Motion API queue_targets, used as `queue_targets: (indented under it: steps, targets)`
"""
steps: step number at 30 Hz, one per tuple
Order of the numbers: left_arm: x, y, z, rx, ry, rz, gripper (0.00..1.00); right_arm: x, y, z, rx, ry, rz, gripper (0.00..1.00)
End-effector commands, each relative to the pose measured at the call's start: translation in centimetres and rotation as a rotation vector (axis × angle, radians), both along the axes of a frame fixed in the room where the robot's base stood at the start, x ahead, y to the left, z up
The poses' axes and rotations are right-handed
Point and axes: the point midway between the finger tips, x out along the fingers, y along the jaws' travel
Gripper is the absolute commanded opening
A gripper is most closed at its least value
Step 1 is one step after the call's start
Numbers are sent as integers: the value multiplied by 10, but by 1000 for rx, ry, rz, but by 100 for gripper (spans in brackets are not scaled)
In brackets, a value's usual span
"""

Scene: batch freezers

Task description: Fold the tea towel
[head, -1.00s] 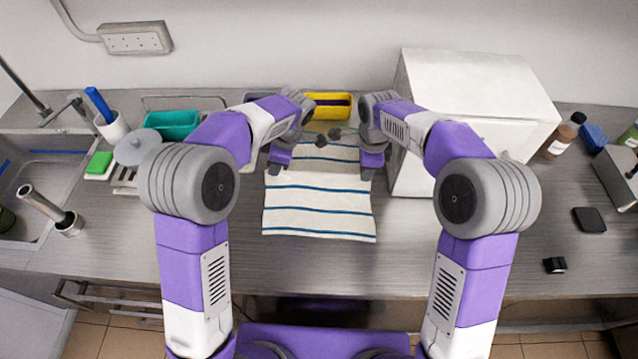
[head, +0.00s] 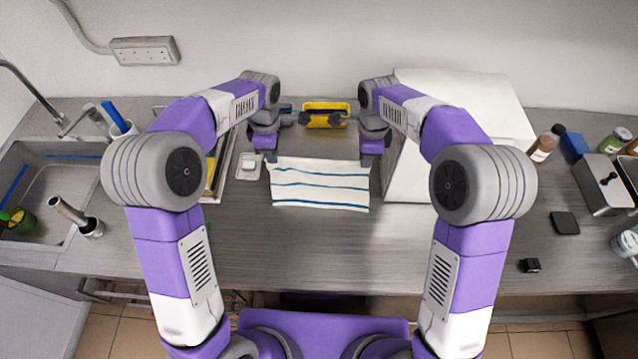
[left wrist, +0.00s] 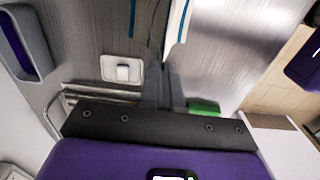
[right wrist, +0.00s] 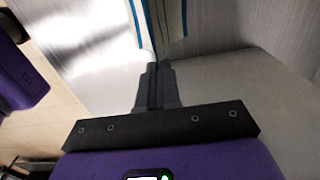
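The tea towel (head: 320,187), white with blue stripes, spreads between my two grippers in the head view as a wide, short rectangle. My left gripper (head: 271,158) is at its far left corner, and my right gripper (head: 368,160) is at its far right corner. Both point down, and the fingers look closed on the towel's edge. In the left wrist view the towel (left wrist: 176,22) shows as a narrow strip beyond the fingers. In the right wrist view the towel (right wrist: 165,25) meets the closed fingertips. I cannot tell how much of it is off the counter.
A white box-shaped machine (head: 420,180) stands close to the right of my right gripper. A yellow container (head: 325,112) is behind, near the wall. The sink (head: 50,190) is at far left. The counter in front is clear.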

Motion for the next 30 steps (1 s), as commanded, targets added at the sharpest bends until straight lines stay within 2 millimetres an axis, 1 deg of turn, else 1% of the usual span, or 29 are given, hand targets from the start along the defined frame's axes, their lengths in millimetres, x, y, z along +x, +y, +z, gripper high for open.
queue_targets:
  steps: [1, 3, 9, 15, 21, 30]
  targets:
    - [0, 0, 13, 1, 0, 0, 0, 0, 0, 13, 0, 0, 0, 0]
    - [0, 0, 22, 2, 0, 1, 0, 0, 1, 22, 0, 0, 1, 0]
    - [0, 0, 48, 2, 0, 0, 0, 0, 1, 48, 0, -1, 2, 0]
    - [0, -1, 69, 1, 0, 0, 0, 0, 1, 69, -1, 0, 1, 0]
    - [0, -1, 78, 2, 1, 0, 0, 0, 1, 78, 0, 0, 1, 0]
    - [0, -1, 78, 2, 1, 0, 0, 0, 1, 78, 0, 0, 1, 0]
